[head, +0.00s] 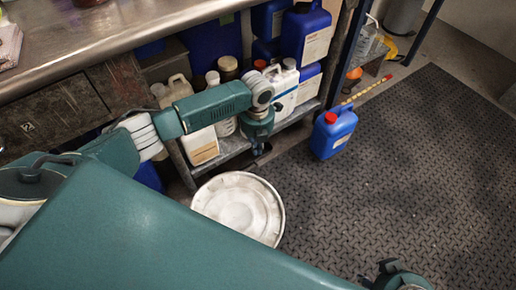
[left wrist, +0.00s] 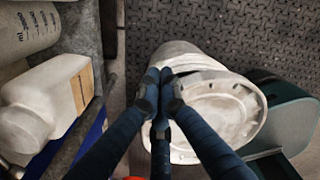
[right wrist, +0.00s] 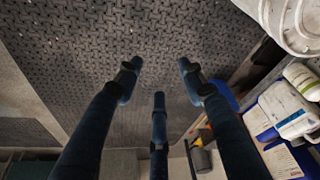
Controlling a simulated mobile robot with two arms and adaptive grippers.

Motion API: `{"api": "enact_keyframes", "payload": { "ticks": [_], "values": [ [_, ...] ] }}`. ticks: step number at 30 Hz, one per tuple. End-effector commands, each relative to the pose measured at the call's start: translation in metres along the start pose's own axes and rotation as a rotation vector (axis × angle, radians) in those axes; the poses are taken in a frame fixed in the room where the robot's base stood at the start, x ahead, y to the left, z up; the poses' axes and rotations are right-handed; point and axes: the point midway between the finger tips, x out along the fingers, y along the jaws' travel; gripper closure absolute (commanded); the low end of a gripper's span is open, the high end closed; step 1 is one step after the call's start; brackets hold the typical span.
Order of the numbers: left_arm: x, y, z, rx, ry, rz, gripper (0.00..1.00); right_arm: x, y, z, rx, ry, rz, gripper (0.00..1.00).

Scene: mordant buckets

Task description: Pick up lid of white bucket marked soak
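The white bucket with its round, stained lid (head: 238,207) stands on the floor in front of the shelf, seen from above in the head view. No marking is readable on it. In the left wrist view the lid (left wrist: 217,108) is right of the fingertips, with the bucket's side (left wrist: 188,56) behind. My left gripper (head: 258,148) hangs beyond the bucket's far rim, beside the shelf. Its fingers (left wrist: 163,88) are drawn together, with nothing visible between them. My right gripper (right wrist: 156,78) is open and empty over the floor; the white bucket (right wrist: 292,22) shows at that view's upper right.
A blue jerrycan with a red cap (head: 332,133) stands on the dark patterned floor mat (head: 420,150). Shelves behind hold several bottles and canisters (head: 284,85). A metal worktop (head: 120,38) is at upper left. The mat on the right is mostly clear.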

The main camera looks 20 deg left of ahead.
Motion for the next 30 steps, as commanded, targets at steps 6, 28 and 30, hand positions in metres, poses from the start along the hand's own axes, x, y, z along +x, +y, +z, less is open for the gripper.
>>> {"api": "enact_keyframes", "payload": {
  "ticks": [6,28,30],
  "values": [
    [0.038,-0.001,0.0,-0.001,0.0,0.0,1.0,0.012,-0.003,-0.029,-0.004,0.116,-0.005,0.6],
    [0.067,0.001,-0.039,0.0,-0.004,0.001,1.0,0.006,-0.01,-0.087,-0.011,0.331,-0.016,0.6],
    [0.067,0.0,-0.039,0.0,-0.004,0.001,1.0,0.007,-0.01,-0.086,-0.01,0.33,-0.016,0.6]
  ]
}}
